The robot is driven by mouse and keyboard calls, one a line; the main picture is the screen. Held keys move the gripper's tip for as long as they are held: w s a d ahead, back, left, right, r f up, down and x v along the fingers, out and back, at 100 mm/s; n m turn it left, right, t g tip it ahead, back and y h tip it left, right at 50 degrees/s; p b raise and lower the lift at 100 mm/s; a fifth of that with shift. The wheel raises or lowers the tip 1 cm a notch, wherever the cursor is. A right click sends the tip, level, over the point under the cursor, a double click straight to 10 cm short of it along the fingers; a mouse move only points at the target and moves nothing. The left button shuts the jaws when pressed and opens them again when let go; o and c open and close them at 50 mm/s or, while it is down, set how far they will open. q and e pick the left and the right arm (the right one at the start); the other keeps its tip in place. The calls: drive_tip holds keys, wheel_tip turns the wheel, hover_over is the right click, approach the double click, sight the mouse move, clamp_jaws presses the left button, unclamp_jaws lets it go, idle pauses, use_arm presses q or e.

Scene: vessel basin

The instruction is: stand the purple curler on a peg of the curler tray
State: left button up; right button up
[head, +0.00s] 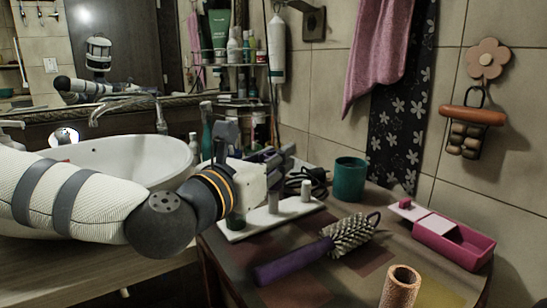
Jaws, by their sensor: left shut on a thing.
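My left gripper (277,166) is over the white curler tray (262,229), its fingers pointing right and away from me. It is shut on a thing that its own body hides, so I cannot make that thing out. I do not see the purple curler anywhere else. The tray has upright white pegs (305,190), and a dark green piece (236,220) stands at its left end. My arm covers part of the tray. My right gripper is not in view.
A hairbrush with a purple handle (293,262) lies in front of the tray. A tan curler (400,287) stands at the front right. A green cup (349,179) and a pink box (453,242) are to the right. A white basin (120,157) is at left, bottles behind.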

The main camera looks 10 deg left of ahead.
sight(274, 192)
use_arm(q)
drive_tip(key=shift+f, duration=0.2)
idle(0.4)
drive_tip(key=shift+f+b, duration=0.75)
drive_tip(key=shift+f, duration=0.9)
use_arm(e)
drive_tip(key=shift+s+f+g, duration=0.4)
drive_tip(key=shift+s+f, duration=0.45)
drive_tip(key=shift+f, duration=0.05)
use_arm(q)
drive_tip(key=o, duration=0.8)
wheel_tip(274, 192, up, 10)
drive_tip(key=shift+r, duration=0.1)
